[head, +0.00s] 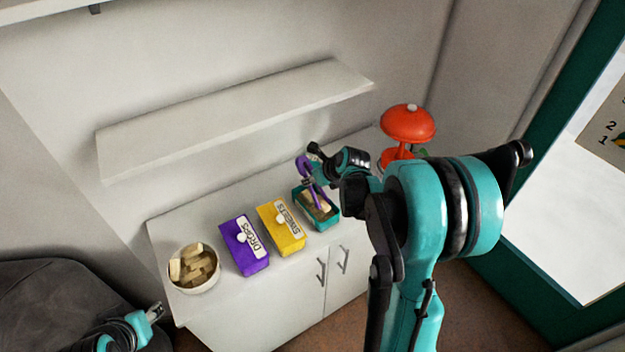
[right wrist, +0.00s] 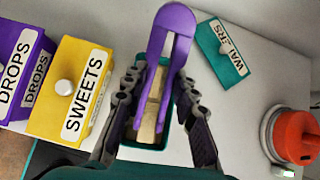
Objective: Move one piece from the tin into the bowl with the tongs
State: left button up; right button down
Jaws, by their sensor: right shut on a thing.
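My right gripper (head: 322,163) is shut on the purple tongs (head: 302,166), which point down into the open teal tin (head: 328,224). In the right wrist view, the gripper (right wrist: 158,98) has a finger on each side of the tongs (right wrist: 177,20). Pale tan blocks (right wrist: 148,108) lie in the tin (right wrist: 166,138), between and under the tong arms. I cannot tell whether the tongs pinch one. The white bowl (head: 196,288) at the left end of the cabinet holds several tan pieces (head: 192,262). My left gripper (head: 155,311) is at the lower left, away from the bowl; its jaw state is unclear.
A yellow SWEETS box (head: 281,232) and a purple DROPS box (head: 242,250) stand between bowl and tin. A teal lettered lid (right wrist: 235,68) lies beside the tin. A red lamp (head: 407,124) stands at the right end. A shelf (head: 240,115) hangs above the cabinet.

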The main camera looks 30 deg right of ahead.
notch_tip(320, 180, up, 8)
jog(key=p, duration=0.5)
